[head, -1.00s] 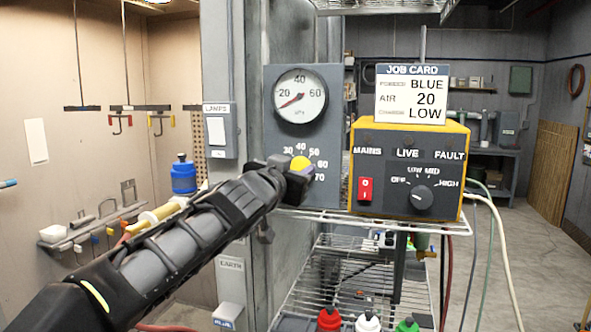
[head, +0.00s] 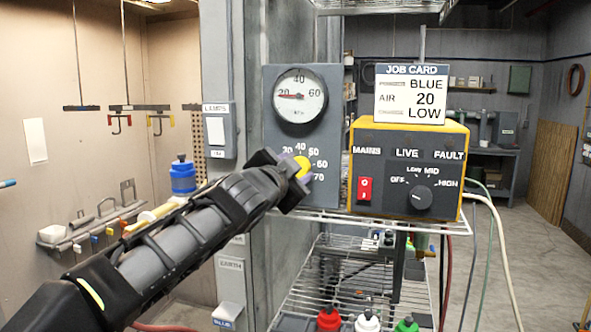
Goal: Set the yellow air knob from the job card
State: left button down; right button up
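The yellow air knob (head: 303,167) is on the grey gauge panel (head: 329,140), inside a printed scale with 40, 50, 60 and 70 readable. My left gripper (head: 297,170) is at the knob, its fingers on either side of it and seemingly shut on it; they hide part of the knob and the scale's lower left. The round gauge (head: 300,95) above has its needle pointing left, at about the 20 mark. The job card (head: 411,94) stands on the yellow control box and reads BLUE, AIR 20, LOW. My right gripper is out of view.
The control box (head: 408,165) right of the panel has a red mains switch (head: 365,189) and a black dial (head: 420,197). A lamps switch (head: 216,130) is on the post at left. Red, white and green-capped bottles stand below the wire shelf (head: 340,290).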

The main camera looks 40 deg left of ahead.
pick_arm(q)
jog(key=shift+m, duration=0.6)
jog(key=c, duration=0.8)
grip_release()
jog(key=shift+c, duration=0.2)
jog(key=shift+s+d, duration=0.1)
jog(key=b+v, duration=0.1)
jog(key=v, duration=0.6)
jog(key=shift+s+b, duration=0.25)
jog(key=shift+b, duration=0.1)
jog(key=shift+d, duration=0.1)
